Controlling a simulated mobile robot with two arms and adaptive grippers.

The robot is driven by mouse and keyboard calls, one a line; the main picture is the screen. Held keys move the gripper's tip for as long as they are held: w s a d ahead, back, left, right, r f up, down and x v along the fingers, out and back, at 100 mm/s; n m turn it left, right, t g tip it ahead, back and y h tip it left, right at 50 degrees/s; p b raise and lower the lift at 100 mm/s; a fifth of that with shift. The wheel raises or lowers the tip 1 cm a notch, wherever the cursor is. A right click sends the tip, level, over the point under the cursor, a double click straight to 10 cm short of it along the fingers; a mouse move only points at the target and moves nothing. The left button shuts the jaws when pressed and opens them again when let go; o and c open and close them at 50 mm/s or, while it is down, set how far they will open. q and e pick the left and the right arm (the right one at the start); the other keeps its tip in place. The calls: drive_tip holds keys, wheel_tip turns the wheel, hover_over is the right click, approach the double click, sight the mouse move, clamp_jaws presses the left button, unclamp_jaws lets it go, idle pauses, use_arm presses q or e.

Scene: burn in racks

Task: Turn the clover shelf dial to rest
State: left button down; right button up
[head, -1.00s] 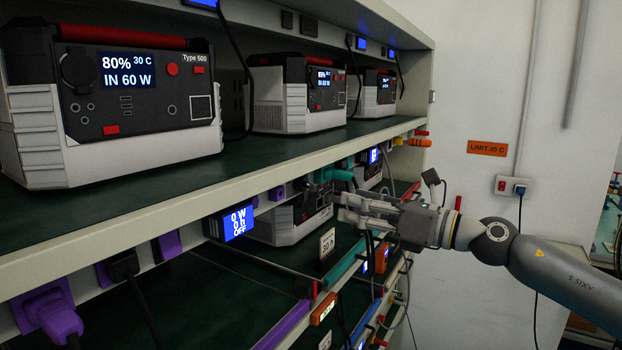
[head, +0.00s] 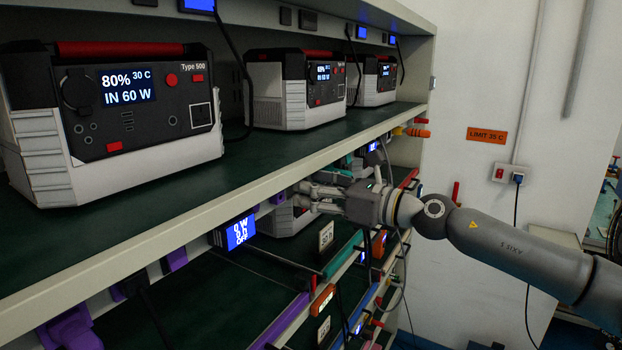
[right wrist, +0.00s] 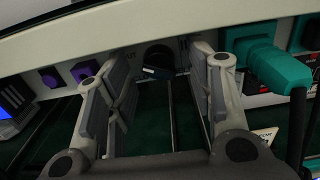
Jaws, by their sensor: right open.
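In the right wrist view a dark round dial (right wrist: 158,57) with a pale bluish mark on its lower part sits on the pale front edge of the shelf. I see no clover sign on it that I can read. My right gripper (right wrist: 157,68) is open, with one finger on each side of the dial and no visible hold on it. In the head view my right gripper (head: 304,196) reaches in from the right to the shelf edge, and it hides the dial there. My left gripper is not in view.
A teal plug (right wrist: 278,70) with a dark cable is close right of the fingers. Purple sockets (right wrist: 84,71) lie to the left. A blue display (head: 240,232) reads 0 W, 0 h, OFF. A large power station (head: 120,110) stands on the shelf above.

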drive_tip(key=shift+w+a, duration=0.25)
drive_tip(key=shift+a, duration=0.1)
drive_tip(key=c, duration=1)
drive_tip(key=shift+m, duration=0.7)
drive_tip(key=shift+c, duration=0.2)
drive_tip(key=o, duration=1)
drive_tip(key=shift+o, duration=0.2)
drive_tip(key=shift+d, duration=0.1)
